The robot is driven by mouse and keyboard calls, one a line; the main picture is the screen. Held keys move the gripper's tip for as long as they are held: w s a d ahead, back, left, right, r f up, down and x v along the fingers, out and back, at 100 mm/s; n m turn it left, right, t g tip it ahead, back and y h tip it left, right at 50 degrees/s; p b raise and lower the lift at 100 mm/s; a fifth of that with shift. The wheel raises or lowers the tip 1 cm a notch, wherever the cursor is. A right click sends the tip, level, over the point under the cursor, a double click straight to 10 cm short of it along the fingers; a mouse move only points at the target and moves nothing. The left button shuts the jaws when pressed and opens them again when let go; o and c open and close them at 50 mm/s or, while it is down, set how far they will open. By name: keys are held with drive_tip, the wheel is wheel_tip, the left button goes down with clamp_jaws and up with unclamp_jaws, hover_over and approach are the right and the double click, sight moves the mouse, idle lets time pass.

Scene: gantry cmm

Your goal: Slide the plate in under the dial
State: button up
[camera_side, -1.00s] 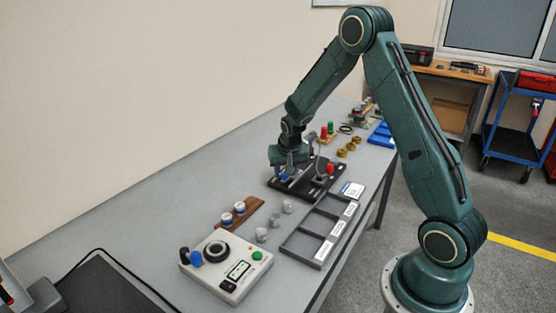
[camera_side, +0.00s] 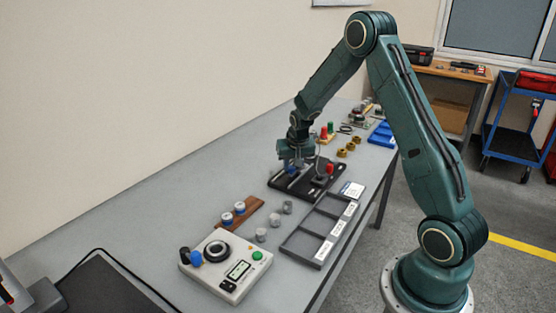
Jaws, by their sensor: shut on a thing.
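My gripper (camera_side: 291,167) is low over the left part of a black base (camera_side: 297,193) on the grey bench. It is shut on a small blue part (camera_side: 291,171), which I take to be the grip of the plate. The plate itself is too small and too covered to make out. A slim grey stand (camera_side: 318,158) with a red knob (camera_side: 329,169) beside it rises from the right part of the base. The dial is hard to tell apart there, partly behind my gripper. I cannot tell the gap between plate and dial.
In front of the base are a grey compartment tray (camera_side: 309,242), several small metal cylinders (camera_side: 274,221) and a brown rack (camera_side: 252,212). A white control box (camera_side: 222,272) stands nearer. Brass rings (camera_side: 347,149) and a blue tray (camera_side: 383,134) lie behind.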

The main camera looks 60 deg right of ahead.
drive_tip(key=o, duration=1)
drive_tip(key=shift+d, duration=0.3)
drive_tip(key=shift+a+r, duration=0.15)
drive_tip(key=shift+r, duration=0.05)
drive_tip(key=shift+s+r, duration=0.1)
drive_tip(key=shift+r, duration=0.05)
drive_tip(key=v, duration=1.3)
drive_tip(key=shift+a, duration=0.15)
drive_tip(key=s+a+r+n+t+y, duration=0.1)
drive_tip(key=s+a+r+n, duration=0.1)
drive_tip(key=s+a+r, duration=0.4)
drive_tip(key=s+a+r+n, duration=0.2)
drive_tip(key=s+a+r, duration=0.2)
drive_tip(key=a, duration=0.4)
drive_tip(key=s+a+n+t+y, duration=0.1)
drive_tip(key=s+a+n, duration=0.4)
drive_tip(key=s, duration=0.8)
drive_tip(key=a+y, duration=0.1)
drive_tip(key=a, duration=0.2)
drive_tip(key=shift+s+a, duration=0.25)
drive_tip(key=shift+s, duration=0.15)
